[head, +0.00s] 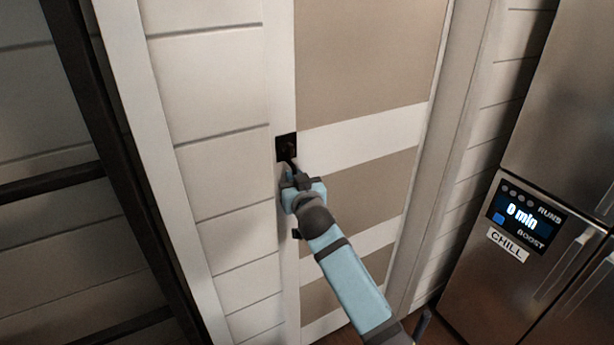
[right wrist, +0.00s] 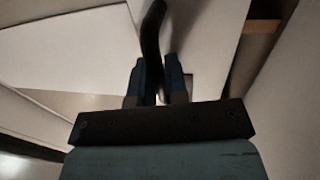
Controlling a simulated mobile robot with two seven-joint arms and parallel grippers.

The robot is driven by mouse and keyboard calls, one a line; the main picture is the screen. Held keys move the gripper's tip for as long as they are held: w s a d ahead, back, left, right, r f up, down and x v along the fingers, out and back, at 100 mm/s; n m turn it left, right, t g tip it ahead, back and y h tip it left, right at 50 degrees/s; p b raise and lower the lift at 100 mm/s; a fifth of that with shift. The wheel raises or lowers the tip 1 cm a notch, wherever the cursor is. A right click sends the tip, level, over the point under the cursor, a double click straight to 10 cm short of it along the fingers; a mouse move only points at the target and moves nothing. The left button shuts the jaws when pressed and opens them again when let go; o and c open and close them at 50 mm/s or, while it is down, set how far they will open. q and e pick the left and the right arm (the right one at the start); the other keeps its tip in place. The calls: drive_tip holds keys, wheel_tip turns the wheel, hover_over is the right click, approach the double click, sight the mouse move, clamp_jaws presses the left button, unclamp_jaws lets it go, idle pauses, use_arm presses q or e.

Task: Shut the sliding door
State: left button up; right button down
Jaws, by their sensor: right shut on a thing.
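The sliding door (head: 355,195) is a tall panel with beige fields and white bands, seen in the head view. A dark handle (head: 287,147) on a square plate sits at its left edge. My right gripper (head: 290,174) reaches up to this handle from below. In the right wrist view its two blue fingers (right wrist: 160,75) are closed around a dark curved bar (right wrist: 152,35), the door handle. The door's far edges and track are not clearly visible. My left gripper is out of view.
White plank wall (head: 205,130) lies left of the door, with a dark frame (head: 85,90) further left. A white post (head: 450,150) stands right of the door. A steel fridge (head: 560,110) with a display reading "0 min" stands at the right.

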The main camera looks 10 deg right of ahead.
drive_tip(key=shift+s+a, duration=0.15)
drive_tip(key=shift+a, duration=0.2)
drive_tip(key=c, duration=1.2)
unclamp_jaws()
drive_tip(key=shift+o, duration=0.2)
drive_tip(key=s+d, duration=0.1)
drive_tip(key=s, duration=0.6)
drive_tip(key=shift+s+d, duration=0.2)
drive_tip(key=shift+d, duration=0.1)
